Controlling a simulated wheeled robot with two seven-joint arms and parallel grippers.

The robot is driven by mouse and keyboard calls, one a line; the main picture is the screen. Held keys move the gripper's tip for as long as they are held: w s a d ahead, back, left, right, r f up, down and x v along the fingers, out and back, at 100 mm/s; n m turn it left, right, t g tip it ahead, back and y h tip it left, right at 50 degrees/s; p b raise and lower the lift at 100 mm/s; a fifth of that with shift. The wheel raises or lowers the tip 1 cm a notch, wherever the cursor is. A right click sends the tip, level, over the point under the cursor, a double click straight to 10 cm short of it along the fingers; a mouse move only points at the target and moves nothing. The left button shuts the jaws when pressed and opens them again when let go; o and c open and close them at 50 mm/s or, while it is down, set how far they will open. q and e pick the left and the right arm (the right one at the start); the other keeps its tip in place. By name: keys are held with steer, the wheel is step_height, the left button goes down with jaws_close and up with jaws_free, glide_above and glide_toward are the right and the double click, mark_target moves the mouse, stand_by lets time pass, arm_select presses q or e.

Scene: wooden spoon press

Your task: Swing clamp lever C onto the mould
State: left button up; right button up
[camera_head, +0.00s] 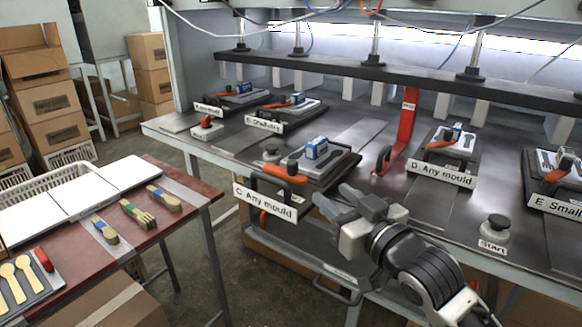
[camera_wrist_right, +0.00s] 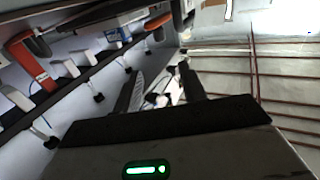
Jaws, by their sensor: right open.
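Clamp lever C has an orange grip (camera_head: 284,172) and lies at the front left of station C, behind a white sign reading "C Any mould" (camera_head: 265,202). The dark mould plate of station C (camera_head: 338,165) carries a blue-and-white block (camera_head: 316,148). I cannot tell if the lever touches the mould. My right gripper (camera_head: 338,200) is open and empty, in front of the station and to the right of the sign, apart from the lever. Its two fingers also show in the right wrist view (camera_wrist_right: 164,88). My left gripper is not in view.
Stations D (camera_head: 440,173) and E (camera_head: 556,204) lie to the right, with a Start button (camera_head: 496,228) at the front edge.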

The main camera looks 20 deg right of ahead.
mark_target(296, 164)
steer(key=x, duration=1.5)
steer(key=shift+w+a, duration=0.1)
steer(key=shift+w, duration=0.15)
jaws_close()
